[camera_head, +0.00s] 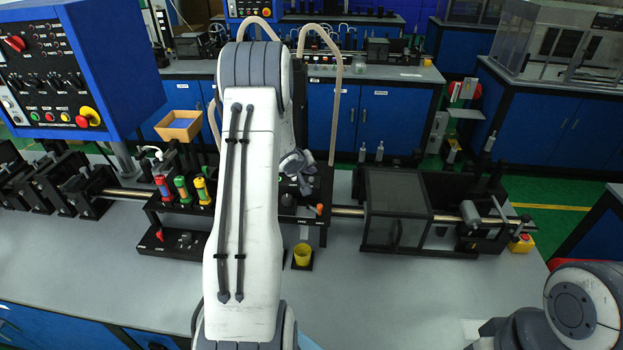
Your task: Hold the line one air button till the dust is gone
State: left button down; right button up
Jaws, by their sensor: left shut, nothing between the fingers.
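My left arm reaches up the middle of the view and bends down at the top. Its gripper (299,178) is shut and empty, small and partly hidden behind my own arm. It is over or against a black station box (312,233) on the bench line; I cannot tell whether it touches anything. The box has an orange knob on its right. I cannot make out which control is the line one air button, and I see no dust clearly. My right arm shows at the bottom right, its gripper out of view.
A blue control cabinet (75,65) stands at the upper left. Coloured-handled tools (181,190) stand left of my arm. A dark clear-sided cover (396,215) is to the right. The grey bench (400,300) is clear at front right.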

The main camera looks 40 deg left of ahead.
pick_arm(q)
jog(key=shift+f, duration=0.15)
dwell(0.5)
jog(key=shift+f, duration=0.25)
jog(key=shift+f, duration=0.5)
dwell(1.6)
jog(key=shift+r, duration=0.15)
dwell(1.0)
jog(key=shift+r+p, duration=0.8)
jog(key=shift+p, duration=0.1)
notch_tip(320, 180, up, 5)
jog(key=p, duration=0.5)
jog(key=shift+p, duration=0.35)
